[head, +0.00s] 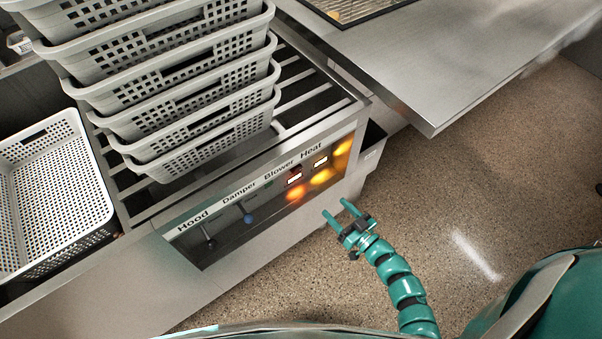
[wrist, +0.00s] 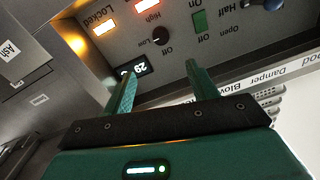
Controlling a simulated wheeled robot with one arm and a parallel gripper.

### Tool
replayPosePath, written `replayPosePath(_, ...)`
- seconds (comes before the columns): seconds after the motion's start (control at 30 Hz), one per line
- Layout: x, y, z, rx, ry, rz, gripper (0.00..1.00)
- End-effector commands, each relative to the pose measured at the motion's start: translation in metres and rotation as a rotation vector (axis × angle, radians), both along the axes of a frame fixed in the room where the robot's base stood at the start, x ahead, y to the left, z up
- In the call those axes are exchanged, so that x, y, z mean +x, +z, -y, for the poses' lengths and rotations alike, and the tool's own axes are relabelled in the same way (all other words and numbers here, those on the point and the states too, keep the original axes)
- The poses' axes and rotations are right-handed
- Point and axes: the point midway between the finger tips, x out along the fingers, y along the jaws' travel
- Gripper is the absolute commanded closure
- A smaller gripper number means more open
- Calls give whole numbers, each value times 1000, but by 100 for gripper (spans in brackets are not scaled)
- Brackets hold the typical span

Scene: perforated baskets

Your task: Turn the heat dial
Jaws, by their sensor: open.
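The control panel (head: 262,200) has sections labelled Hood, Damper, Blower and Heat. In the wrist view the panel appears upside down. A small dark round dial (wrist: 160,36) sits there between the words High and Off, near a lit display (wrist: 136,68). In the head view I cannot make out the dial under the Heat label (head: 311,150) among the orange glow. My gripper (head: 336,208) is open and empty in front of the panel's right end, apart from it. In the wrist view my gripper's fingers (wrist: 159,70) are spread, with the dial beyond their tips.
Stacked grey perforated baskets (head: 180,85) stand on the slatted rack above the panel. A white basket (head: 55,190) is at the left. A metal table (head: 440,70) juts out at the upper right. Speckled floor (head: 500,180) is open on the right.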

Motion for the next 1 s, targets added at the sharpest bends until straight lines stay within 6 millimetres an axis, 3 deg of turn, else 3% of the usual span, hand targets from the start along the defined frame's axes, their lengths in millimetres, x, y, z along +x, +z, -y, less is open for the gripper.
replayPosePath(0.17,11,2,-9,12,3,-5,42)
replayPosePath(0.7,89,4,-72,13,3,0,42)
replayPosePath(1.0,123,2,-100,13,2,-2,42)
